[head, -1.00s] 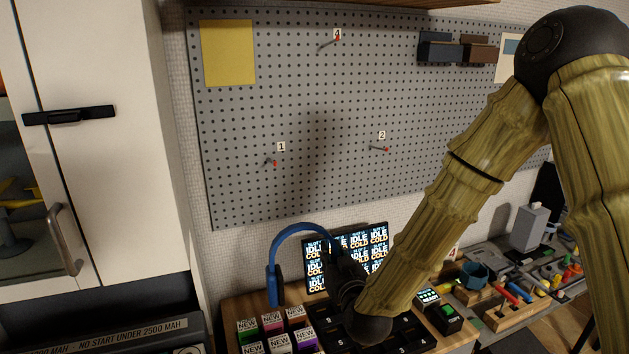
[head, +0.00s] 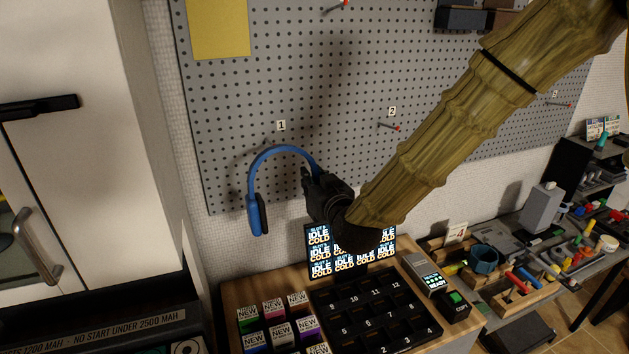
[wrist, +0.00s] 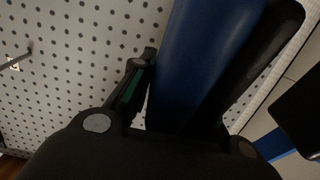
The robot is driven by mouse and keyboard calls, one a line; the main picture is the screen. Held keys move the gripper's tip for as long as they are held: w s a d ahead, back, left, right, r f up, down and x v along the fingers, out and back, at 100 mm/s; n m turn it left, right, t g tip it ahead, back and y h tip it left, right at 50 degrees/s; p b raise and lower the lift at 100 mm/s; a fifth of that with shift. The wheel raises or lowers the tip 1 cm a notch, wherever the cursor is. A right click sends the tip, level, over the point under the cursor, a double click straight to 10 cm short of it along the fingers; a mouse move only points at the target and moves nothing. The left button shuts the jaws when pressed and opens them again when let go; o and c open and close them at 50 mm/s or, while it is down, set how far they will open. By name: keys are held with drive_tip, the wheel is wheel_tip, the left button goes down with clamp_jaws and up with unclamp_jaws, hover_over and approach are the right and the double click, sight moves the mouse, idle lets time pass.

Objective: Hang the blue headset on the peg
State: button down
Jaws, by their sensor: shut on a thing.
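The blue headset (head: 285,150) is held up in front of the pegboard, its band arched upward. One ear cup (head: 257,215) hangs at the left; the other is hidden at my gripper. My gripper (head: 316,183) is shut on the headset's right side. In the wrist view, the blue headset part (wrist: 205,60) fills the space by the finger. The band overlaps the spot just below label 1 (head: 281,125), and the peg there is not visible. Contact between band and peg cannot be told. Peg 2 (head: 390,127) is empty, right of the headset.
The pegboard (head: 230,110) has another peg (head: 340,6) at the top. Below stand a screen (head: 320,262), a black numbered tray (head: 375,310) and several small boxes (head: 280,333). A white cabinet (head: 90,200) stands close at left. Tools (head: 525,280) fill the right bench.

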drive_tip(key=shift+f+x, duration=0.15)
drive_tip(key=shift+x, duration=1.95)
drive_tip(key=shift+f+x, duration=0.15)
drive_tip(key=shift+x, duration=1.9)
drive_tip(key=c, duration=1.3)
unclamp_jaws()
